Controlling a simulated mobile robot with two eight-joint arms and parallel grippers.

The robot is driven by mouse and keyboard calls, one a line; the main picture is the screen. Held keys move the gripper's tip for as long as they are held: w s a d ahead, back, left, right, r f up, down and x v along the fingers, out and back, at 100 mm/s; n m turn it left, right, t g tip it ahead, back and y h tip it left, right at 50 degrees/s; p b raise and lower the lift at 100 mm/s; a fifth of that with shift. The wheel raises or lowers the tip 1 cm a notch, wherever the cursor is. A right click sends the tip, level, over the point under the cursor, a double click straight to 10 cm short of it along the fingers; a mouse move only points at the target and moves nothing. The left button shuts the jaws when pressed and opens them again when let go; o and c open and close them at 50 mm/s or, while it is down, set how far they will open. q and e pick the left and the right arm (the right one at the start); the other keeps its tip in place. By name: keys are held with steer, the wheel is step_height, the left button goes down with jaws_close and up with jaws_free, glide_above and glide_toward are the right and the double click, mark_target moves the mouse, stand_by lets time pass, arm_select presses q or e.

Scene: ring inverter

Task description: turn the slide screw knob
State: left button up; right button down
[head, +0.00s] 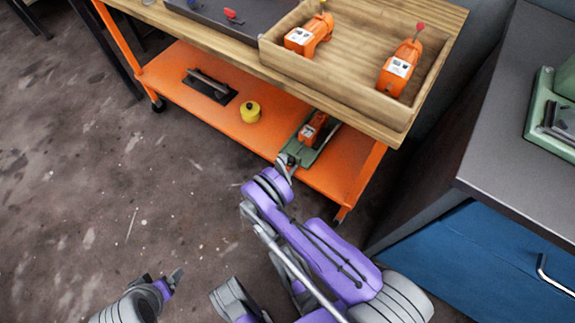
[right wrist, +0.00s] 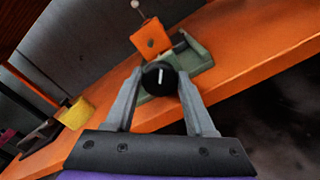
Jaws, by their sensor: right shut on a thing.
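A round black knob (right wrist: 160,78) with a white line on its face shows in the right wrist view, at the near end of a green slide fixture (right wrist: 196,56). My right gripper (right wrist: 158,84) has one finger on each side of the knob and is shut on it. In the head view, the right gripper (head: 287,163) is at the near end of the green fixture (head: 306,156) on the cart's lower shelf; the knob is hidden there. An orange device (head: 313,128) stands on the fixture. My left gripper (head: 174,279) is low at the left, over the floor; its opening is unclear.
The orange shelf (head: 205,108) also holds a yellow round object (head: 250,112) and a dark plate with a handle (head: 209,86). A wooden tray (head: 345,93) with orange tools is on the top above. A blue-drawer bench (head: 490,245) stands right. Floor at left is clear.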

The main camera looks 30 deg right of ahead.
stand_by(0.3)
steer(key=shift+c, duration=1.2)
jaws_free()
